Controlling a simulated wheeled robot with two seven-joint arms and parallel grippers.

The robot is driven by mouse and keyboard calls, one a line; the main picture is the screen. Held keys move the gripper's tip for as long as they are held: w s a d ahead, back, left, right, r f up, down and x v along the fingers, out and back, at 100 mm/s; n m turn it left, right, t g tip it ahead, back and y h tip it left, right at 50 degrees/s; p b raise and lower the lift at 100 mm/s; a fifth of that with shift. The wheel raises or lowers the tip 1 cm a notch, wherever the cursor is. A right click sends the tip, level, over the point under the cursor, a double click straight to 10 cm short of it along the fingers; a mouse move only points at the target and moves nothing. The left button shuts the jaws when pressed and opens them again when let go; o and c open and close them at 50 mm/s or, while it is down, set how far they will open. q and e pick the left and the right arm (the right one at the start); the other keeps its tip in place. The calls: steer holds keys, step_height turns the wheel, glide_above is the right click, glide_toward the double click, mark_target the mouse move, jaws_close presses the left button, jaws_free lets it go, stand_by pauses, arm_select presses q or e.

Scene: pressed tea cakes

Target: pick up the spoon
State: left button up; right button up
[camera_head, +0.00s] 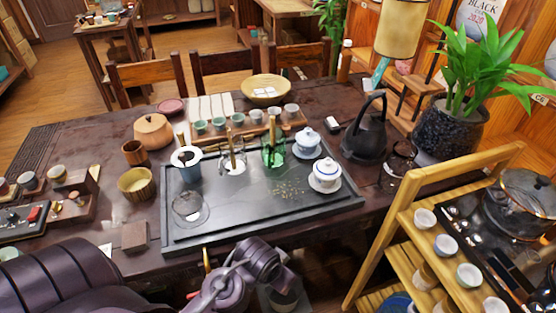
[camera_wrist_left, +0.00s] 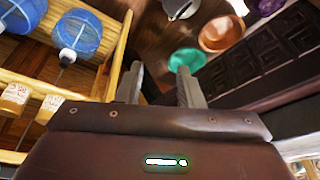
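I cannot pick out a spoon for certain. In the head view, slender light-brown handles (camera_head: 231,141) stand up from a clear glass vessel (camera_head: 232,163) and a green glass vessel (camera_head: 273,155) on the dark tea tray (camera_head: 250,222); what they end in is hidden. My left gripper (camera_wrist_left: 158,88) shows in the left wrist view with its two fingers apart and nothing between them. Its fingers are not clearly visible in the head view, where purple arm parts show at the table's front edge. My right gripper is not identifiable in any view.
White lidded cups (camera_head: 325,176) and a strainer-topped blue cup (camera_head: 187,161) stand on the tray. A dark kettle (camera_head: 368,138) is at its right. A wooden shelf stand (camera_head: 387,235) with cups is at front right.

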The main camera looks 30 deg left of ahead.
mark_target(272, 124)
arm_select(q)
steer(key=w+a+r+n+t, duration=0.1)
steer(key=w+r+t, duration=0.1)
steer(key=w+r, duration=0.2)
steer(key=w+a+r+n+t+y, duration=0.1)
steer(key=w+a+r+t, duration=0.1)
steer(key=w+r+t, duration=0.1)
steer(key=w+a+r+n+t, duration=0.1)
steer(key=w+a+r+t, duration=0.1)
steer(key=w+r, duration=0.3)
steer(key=shift+w+a+y, duration=0.15)
steer(key=shift+w+y, duration=0.15)
steer(key=shift+w, duration=0.45)
steer(key=w+a+r+n+t+y, duration=0.1)
steer(key=w+a+r+y, duration=0.1)
steer(key=w+a, duration=0.2)
steer(key=w+a+r+n+t+y, duration=0.1)
steer(key=w+a+r+t+y, duration=0.1)
steer(key=w+a+r, duration=0.1)
steer(key=w+a+r+n+t+y+p, duration=0.1)
steer(key=w+a+r+n+t+y, duration=0.1)
steer(key=w+a, duration=0.4)
steer(key=shift+a+r+y, duration=0.1)
steer(key=shift+r+y, duration=0.3)
steer(key=shift+r, duration=0.35)
steer(key=shift+w+a+f, duration=0.1)
steer(key=shift+w, duration=0.2)
jaws_close()
